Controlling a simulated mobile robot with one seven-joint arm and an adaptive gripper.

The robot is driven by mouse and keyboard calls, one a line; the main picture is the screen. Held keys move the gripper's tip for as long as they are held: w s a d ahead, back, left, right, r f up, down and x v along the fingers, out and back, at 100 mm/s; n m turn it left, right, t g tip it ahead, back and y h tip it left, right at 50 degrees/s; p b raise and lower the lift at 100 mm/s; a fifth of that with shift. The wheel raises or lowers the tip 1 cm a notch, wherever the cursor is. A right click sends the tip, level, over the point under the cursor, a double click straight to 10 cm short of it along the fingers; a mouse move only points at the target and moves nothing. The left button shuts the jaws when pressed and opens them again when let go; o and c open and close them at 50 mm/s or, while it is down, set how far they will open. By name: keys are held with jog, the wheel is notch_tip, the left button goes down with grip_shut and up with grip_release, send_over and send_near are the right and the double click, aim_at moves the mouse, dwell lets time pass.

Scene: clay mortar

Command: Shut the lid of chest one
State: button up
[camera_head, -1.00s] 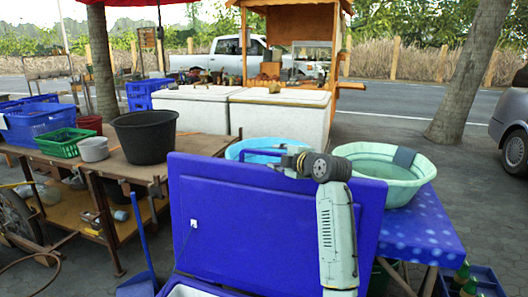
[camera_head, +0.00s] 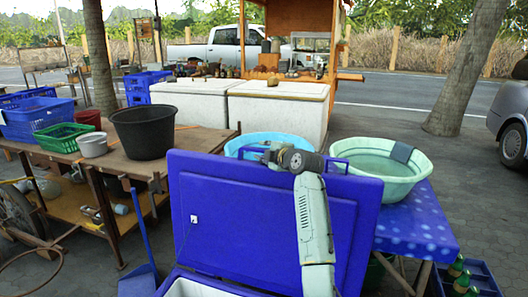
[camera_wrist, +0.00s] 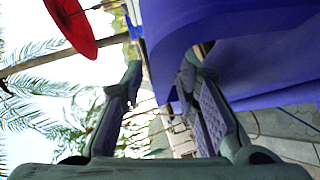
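The blue chest (camera_head: 190,287) stands at the bottom of the head view, with only its pale rim and part of its body in sight. Its blue lid (camera_head: 235,215) is raised, with its broad face towards me. My arm crosses in front of the lid's right part. My gripper (camera_head: 262,154) is at the lid's top edge, and its fingers are partly hidden there. In the wrist view my gripper (camera_wrist: 165,95) is open with nothing held between its fingers. A large blue surface, likely the lid (camera_wrist: 235,60), lies close by the right finger; I cannot tell whether they touch.
A blue dotted table (camera_head: 425,225) with a pale green basin (camera_head: 385,185) stands right of the lid. A light blue basin (camera_head: 262,140) is behind the lid. A wooden bench (camera_head: 95,165) with a black tub (camera_head: 145,133) stands left. A blue dustpan (camera_head: 137,284) is beside the chest.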

grip_shut()
dwell(0.4)
